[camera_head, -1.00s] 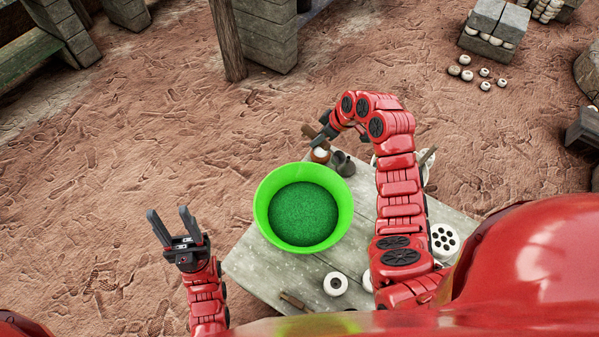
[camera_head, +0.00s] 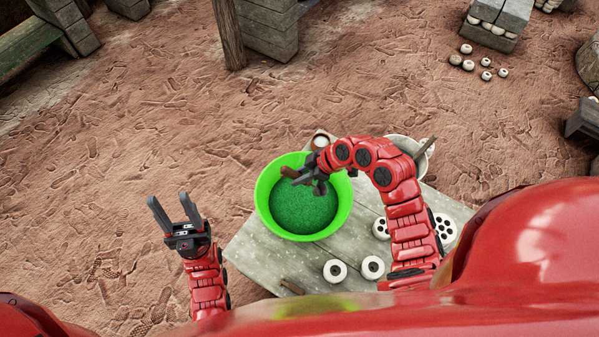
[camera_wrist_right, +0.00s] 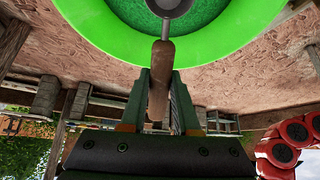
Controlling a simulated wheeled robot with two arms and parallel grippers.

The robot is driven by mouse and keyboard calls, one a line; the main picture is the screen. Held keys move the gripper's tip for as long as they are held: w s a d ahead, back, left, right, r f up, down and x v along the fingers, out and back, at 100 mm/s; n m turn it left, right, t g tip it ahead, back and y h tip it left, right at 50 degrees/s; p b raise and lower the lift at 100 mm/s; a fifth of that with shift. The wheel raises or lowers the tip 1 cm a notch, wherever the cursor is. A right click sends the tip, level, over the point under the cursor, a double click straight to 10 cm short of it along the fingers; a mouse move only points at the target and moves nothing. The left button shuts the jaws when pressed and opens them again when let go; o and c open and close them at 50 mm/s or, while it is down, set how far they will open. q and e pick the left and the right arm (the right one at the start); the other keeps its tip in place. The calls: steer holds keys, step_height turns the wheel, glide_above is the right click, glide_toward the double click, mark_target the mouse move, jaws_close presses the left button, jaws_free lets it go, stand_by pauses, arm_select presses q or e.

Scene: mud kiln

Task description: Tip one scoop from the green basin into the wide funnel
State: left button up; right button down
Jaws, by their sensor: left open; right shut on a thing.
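The green basin (camera_head: 263,205) stands on the table, with green granular material (camera_head: 305,212) inside. My right gripper (camera_head: 308,180) is over the basin's far part, shut on the scoop's brown handle. In the right wrist view the scoop (camera_wrist_right: 161,75) points away from the jaws, and its grey bowl is over the green material, cut off by the top edge. Whether the bowl touches the material or holds any I cannot tell. A white round vessel (camera_head: 398,143) stands behind my right arm, partly hidden; I cannot tell whether it is the wide funnel. My left gripper (camera_head: 176,212) is open and empty, left of the table.
The weathered wooden table (camera_head: 255,258) carries white ring-shaped pieces (camera_head: 335,271) in front and a white disc with holes (camera_head: 443,228) at right. A wooden post (camera_head: 228,35) rises farther back. Bare ground surrounds the table.

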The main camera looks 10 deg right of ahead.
step_height(320, 180, down, 10)
steer(key=b, duration=0.8)
stand_by(1.0)
steer(key=shift+r+p, duration=2.95)
steer(key=shift+r, duration=3.3)
steer(key=shift+f, duration=0.1)
